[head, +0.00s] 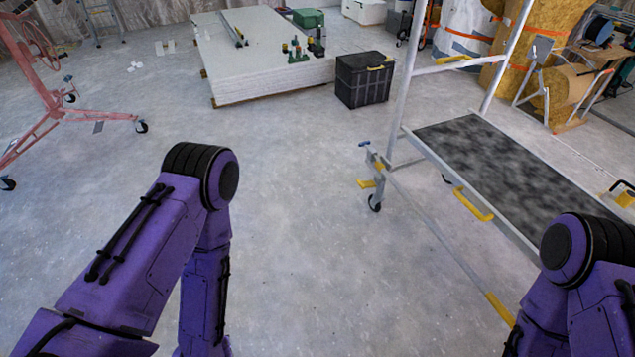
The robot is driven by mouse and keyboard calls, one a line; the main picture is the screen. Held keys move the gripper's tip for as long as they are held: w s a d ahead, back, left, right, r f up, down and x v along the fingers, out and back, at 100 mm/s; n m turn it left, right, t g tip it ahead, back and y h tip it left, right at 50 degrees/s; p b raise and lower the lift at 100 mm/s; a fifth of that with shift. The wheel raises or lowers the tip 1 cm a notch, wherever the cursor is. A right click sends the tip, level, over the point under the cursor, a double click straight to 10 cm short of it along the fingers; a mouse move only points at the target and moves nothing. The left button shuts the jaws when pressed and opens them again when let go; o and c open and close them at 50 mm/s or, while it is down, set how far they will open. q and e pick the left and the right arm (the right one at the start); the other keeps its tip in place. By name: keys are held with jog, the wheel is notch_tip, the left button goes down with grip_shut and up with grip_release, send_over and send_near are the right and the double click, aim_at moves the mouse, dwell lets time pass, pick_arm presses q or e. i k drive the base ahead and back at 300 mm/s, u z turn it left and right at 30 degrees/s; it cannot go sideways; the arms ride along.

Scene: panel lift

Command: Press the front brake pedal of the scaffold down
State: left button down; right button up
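The scaffold stands on the right, with pale metal posts and a dark speckled platform (505,165). A caster (374,203) with a black wheel is under its near left post. A small yellow pedal (366,183) sticks out to the left just above that wheel. It looks roughly level, but it is too small to tell whether it is pressed. A part of another caster (447,179) shows behind, under the platform. My two purple arms come in from the bottom left and bottom right, apart from the pedal. Both grippers are out of view.
The floor (290,210) between my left arm and the scaffold is clear. A black crate (364,80) and a stack of white panels (265,55) stand farther back. A red wheeled stand (45,120) is at the left. Wrapped rolls are at the back right.

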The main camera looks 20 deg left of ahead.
aim_at(368, 184)
jog(key=z, duration=0.25)
jog(key=i, duration=0.65)
jog(key=z, duration=0.5)
jog(key=i, duration=1)
jog(key=u, duration=0.7)
jog(key=i, duration=0.75)
jog(key=u, duration=1.15)
jog(key=i, duration=0.25)
jog(key=u, duration=0.1)
